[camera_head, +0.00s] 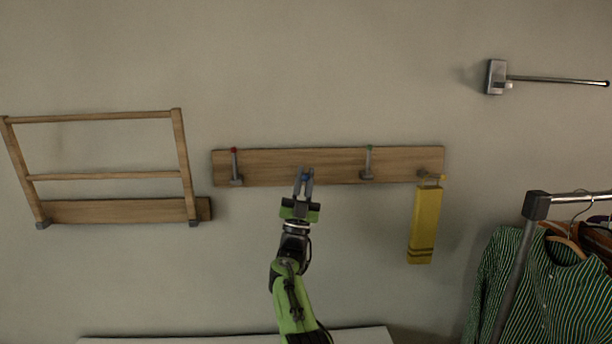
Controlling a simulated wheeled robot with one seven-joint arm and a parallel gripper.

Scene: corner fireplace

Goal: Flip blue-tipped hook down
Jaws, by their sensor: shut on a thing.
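A wooden hook board (270,168) is fixed to the wall in the middle of the camera_head view. My gripper (304,178) is at its lower middle part, with its fingers pointing up and shut on the blue-tipped hook (305,176). Only a bit of blue shows between the fingertips; most of this hook is hidden, so I cannot tell its full angle. To the left, a red-tipped hook (235,166) stands upright. To the right, a green-tipped hook (368,162) also stands upright. At the far right, a yellow-tipped hook (440,177) sticks out sideways.
A yellow strip of cloth or card (424,225) hangs from the yellow-tipped hook. A wooden rack (110,176) is on the wall at left. A metal bar (550,79) sticks out at upper right. A clothes rail (575,199) with striped shirts stands at lower right.

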